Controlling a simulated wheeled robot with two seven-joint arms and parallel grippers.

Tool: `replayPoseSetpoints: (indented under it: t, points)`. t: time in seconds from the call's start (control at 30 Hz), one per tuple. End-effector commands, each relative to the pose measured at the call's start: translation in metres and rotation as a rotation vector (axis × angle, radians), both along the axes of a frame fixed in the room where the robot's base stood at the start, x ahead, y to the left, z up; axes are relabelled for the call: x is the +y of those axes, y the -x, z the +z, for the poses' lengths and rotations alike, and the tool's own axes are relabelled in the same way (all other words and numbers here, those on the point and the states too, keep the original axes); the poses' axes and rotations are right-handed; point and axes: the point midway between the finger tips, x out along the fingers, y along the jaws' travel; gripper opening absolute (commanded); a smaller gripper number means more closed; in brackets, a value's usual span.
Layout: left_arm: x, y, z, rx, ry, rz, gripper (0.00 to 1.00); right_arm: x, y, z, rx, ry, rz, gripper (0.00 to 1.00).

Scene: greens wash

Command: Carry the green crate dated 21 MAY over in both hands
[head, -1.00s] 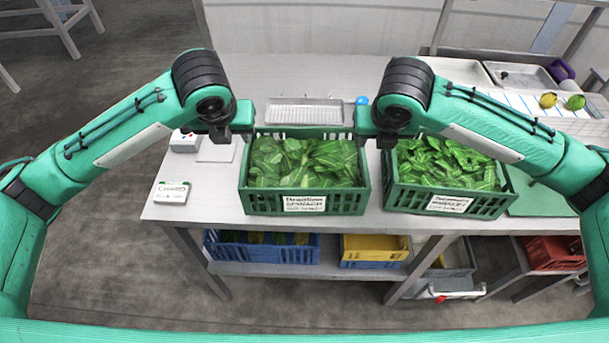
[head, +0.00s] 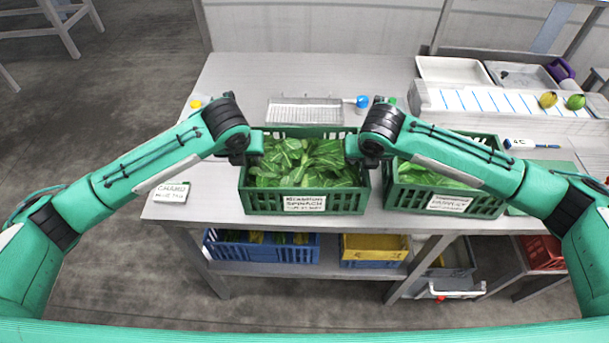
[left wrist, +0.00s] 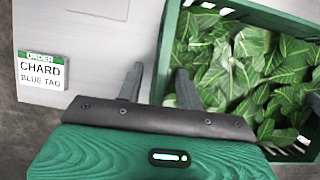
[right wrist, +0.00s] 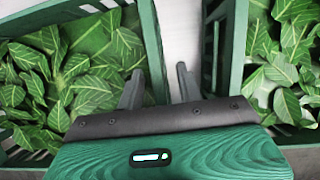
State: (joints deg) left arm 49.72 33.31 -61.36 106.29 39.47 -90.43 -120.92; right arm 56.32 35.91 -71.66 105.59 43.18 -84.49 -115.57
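The green crate (head: 304,206) full of spinach leaves stands on the table in the middle of the head view. Its front label (head: 304,203) reads spinach; the date line is too small to read surely. My left gripper (head: 246,158) is at its left wall. In the left wrist view its fingers (left wrist: 159,85) are apart, one outside the wall (left wrist: 169,50) and one on the leaf side. My right gripper (head: 361,157) is at the right wall. In the right wrist view its fingers (right wrist: 160,85) are apart, straddling that wall (right wrist: 151,50). I see neither gripper closed on the crate.
A second green crate of leaves (head: 440,203) stands close on the right, with a narrow gap between. A chard order card (head: 172,192) lies left. A metal tray (head: 305,112) and a blue-capped item (head: 362,102) are behind.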

Motion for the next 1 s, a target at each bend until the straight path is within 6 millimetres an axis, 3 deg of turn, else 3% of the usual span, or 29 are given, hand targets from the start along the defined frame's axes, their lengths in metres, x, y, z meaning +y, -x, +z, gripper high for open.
replayPoseSetpoints:
  t: [0.27,0.47,1.0]
  points:
    - [-0.0001,-0.0004,-0.0009,0.0,0.0,0.0,0.36,0.0002,-0.0003,-0.0011,0.0,0.0,0.0,0.36]
    - [0.0,-0.0003,-0.0007,0.0,0.0,0.0,0.0,0.0002,-0.0003,-0.0009,0.0,0.0,0.0,0.0]
    - [0.0,-0.0006,0.0056,-0.001,0.001,0.001,0.0,0.0002,-0.0005,0.0053,-0.001,-0.001,-0.001,0.0]
